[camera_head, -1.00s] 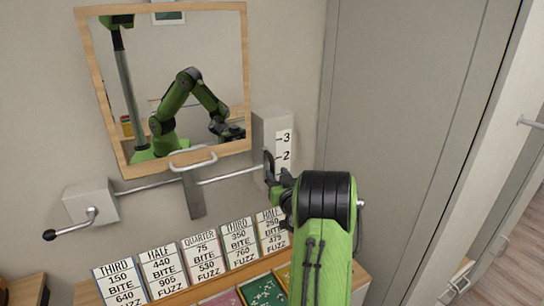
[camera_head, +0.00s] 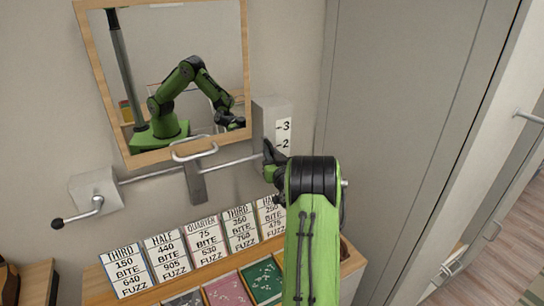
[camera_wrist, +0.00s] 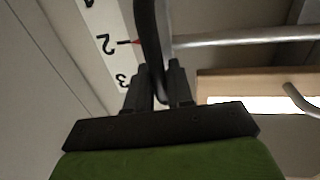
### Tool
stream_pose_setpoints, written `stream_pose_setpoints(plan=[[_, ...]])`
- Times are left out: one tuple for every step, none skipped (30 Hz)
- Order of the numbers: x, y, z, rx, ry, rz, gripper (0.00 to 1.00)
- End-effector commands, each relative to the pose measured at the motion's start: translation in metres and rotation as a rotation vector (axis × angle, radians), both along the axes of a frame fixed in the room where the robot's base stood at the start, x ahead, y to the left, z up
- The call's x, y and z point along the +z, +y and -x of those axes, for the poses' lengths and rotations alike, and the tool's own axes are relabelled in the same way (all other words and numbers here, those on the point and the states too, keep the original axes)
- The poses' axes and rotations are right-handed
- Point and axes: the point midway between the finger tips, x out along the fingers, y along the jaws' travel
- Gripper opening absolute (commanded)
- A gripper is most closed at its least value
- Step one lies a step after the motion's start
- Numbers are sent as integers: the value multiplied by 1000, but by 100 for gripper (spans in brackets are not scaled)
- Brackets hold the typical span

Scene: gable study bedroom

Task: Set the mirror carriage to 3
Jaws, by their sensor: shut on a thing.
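The wood-framed mirror (camera_head: 247,60) hangs on the wall. Below it a metal bar (camera_head: 150,175) runs between a left block with a black-knobbed crank (camera_head: 57,224) and a right housing (camera_head: 268,112). A bracket with a hooped handle (camera_head: 195,150) sits on the bar's middle. The housing's white scale (camera_head: 284,134) shows 2 and 3; it also shows upside down in the wrist view (camera_wrist: 112,60), where a red pointer (camera_wrist: 130,42) stands at 2. My gripper (camera_wrist: 160,75) is shut on a dark upright handle (camera_wrist: 150,35) at the bar's right end. In the head view my gripper (camera_head: 272,160) partly hides this handle.
Several printed cards (camera_head: 125,270) stand in a row on a wooden unit below the bar, with coloured panels (camera_head: 262,281) in front. A tall grey cabinet door (camera_head: 400,120) stands close to the right of the housing.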

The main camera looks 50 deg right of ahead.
Motion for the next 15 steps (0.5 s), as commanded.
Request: stream_pose_setpoints(plan=[[0,0,0,0,1,0,0],[0,0,0,0,1,0,0],[2,0,0,1,0,0,0],[4,0,0,1,0,1,0],[8,0,0,2,-1,3,0],[16,0,0,2,-3,5,0],[23,0,0,2,-3,6,0],[30,0,0,2,-5,7,0],[40,0,0,1,-5,9,0],[46,0,0,1,-7,8,0],[52,0,0,1,-6,9,0],[59,1,0,2,-6,8,0],[63,0,0,1,-5,7,0],[67,0,0,1,-6,6,0],[70,1,0,1,-5,5,0]])
